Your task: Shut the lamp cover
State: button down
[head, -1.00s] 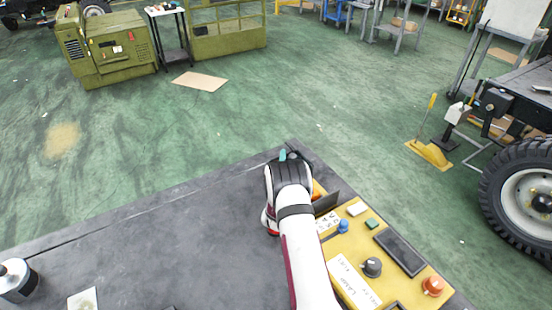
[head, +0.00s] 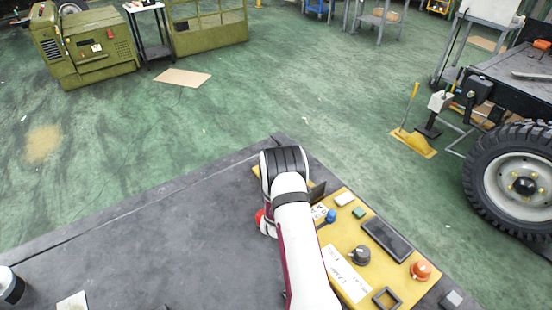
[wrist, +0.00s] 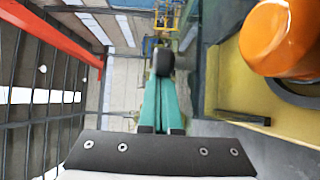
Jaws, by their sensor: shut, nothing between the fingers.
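The yellow control panel (head: 342,262) lies along the right side of the dark table. A dark flap, which looks like the lamp cover (head: 317,191), stands raised at the panel's far end, just right of my wrist. My gripper (wrist: 163,62) has teal fingers held together with a dark tip and nothing between them. In the head view my wrist hides the fingers. In the wrist view an orange dome (wrist: 278,38) with a dark ring sits on the yellow panel, right of the fingers and apart from them. Whether the fingers touch the flap cannot be told.
The panel carries a blue-capped switch (head: 330,216), a green button (head: 359,212), a black knob (head: 360,255), an orange-red button (head: 421,270) and a dark rectangular screen (head: 387,240). The table (head: 170,240) left of my arm is mostly clear.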

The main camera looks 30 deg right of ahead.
jog(key=w, duration=0.1)
jog(key=w+a, duration=0.1)
jog(key=w, duration=0.1)
jog(key=shift+w, duration=0.2)
jog(key=v, duration=0.9)
jog(key=w+a+m+g+h, duration=0.3)
jog(key=m+g+h, duration=0.1)
jog(key=g, duration=0.1)
jog(key=x, duration=0.8)
jog(key=shift+w+d+r, duration=0.2)
jog(key=shift+w+r, duration=0.05)
jog(key=shift+w, duration=0.1)
jog(key=s, duration=0.1)
jog(key=s+d, duration=0.1)
jog(key=shift+s+d, duration=0.35)
jog(key=shift+s, duration=0.35)
